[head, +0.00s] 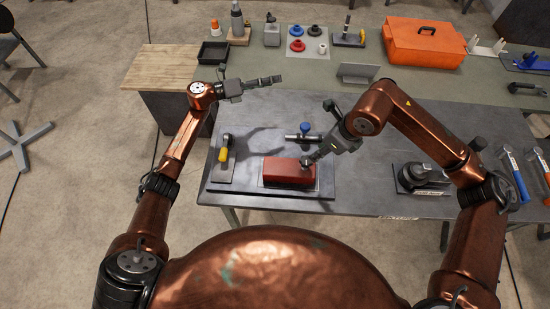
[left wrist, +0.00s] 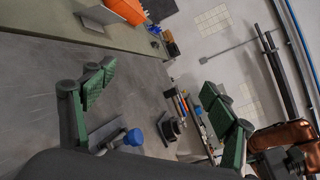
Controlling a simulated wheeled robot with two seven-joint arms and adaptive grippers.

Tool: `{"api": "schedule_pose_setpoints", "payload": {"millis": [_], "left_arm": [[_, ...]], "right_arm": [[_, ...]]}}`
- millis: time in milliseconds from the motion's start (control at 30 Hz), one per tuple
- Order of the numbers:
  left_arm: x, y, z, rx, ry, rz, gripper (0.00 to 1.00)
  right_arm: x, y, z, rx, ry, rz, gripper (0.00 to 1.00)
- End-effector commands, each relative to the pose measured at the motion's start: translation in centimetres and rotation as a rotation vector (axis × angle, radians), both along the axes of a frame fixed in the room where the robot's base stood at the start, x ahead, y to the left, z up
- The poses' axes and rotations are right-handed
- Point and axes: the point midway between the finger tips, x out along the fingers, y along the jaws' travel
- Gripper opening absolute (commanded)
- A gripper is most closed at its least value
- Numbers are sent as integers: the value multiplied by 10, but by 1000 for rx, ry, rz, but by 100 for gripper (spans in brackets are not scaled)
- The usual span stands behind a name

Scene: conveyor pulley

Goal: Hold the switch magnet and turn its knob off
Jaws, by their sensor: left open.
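A red block (head: 287,172) lies on a dark plate at the front middle of the table. A small grey device with a blue knob (head: 305,128) stands behind it; a blue knob on a grey body also shows in the left wrist view (left wrist: 134,137). I cannot tell for sure which is the switch magnet.
A clamp with a yellow handle (head: 224,153) stands left of the red block. A dark round fixture (head: 424,178) stands to the right, with blue- and orange-handled tools beyond. An orange toolbox (head: 425,40) and parts occupy the back bench. The table's back left is fairly clear.

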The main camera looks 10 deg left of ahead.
Motion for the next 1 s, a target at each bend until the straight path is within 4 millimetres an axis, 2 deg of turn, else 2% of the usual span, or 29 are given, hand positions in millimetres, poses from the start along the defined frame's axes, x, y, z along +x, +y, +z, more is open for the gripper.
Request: {"api": "schedule_pose_setpoints", "payload": {"millis": [33, 200, 300, 400, 500, 633, 800, 1000], "left_arm": [[-13, -27, 8, 62, -27, -73, 78], [-71, -103, 8, 309, -91, -330, 78], [-115, -136, -7, 499, -125, -492, 78], [-162, -150, -33, 737, -154, -658, 78], [-201, -140, -65, 991, -169, -799, 78], [-231, -108, -95, 1273, -173, -912, 78], [-246, -71, -111, 1500, -167, -974, 78], [-249, -57, -124, 1571, -161, -990, 78]], "right_arm": [[0, 0, 0, 0, 0, 0, 29], [0, 0, 0, 0, 0, 0, 29], [0, 0, 0, 0, 0, 0, 29], [0, 0, 0, 0, 0, 0, 29], [0, 0, 0, 0, 0, 0, 29], [0, 0, 0, 0, 0, 0, 29], [0, 0, 0, 0, 0, 0, 29], [0, 0, 0, 0, 0, -1, 29]]}}
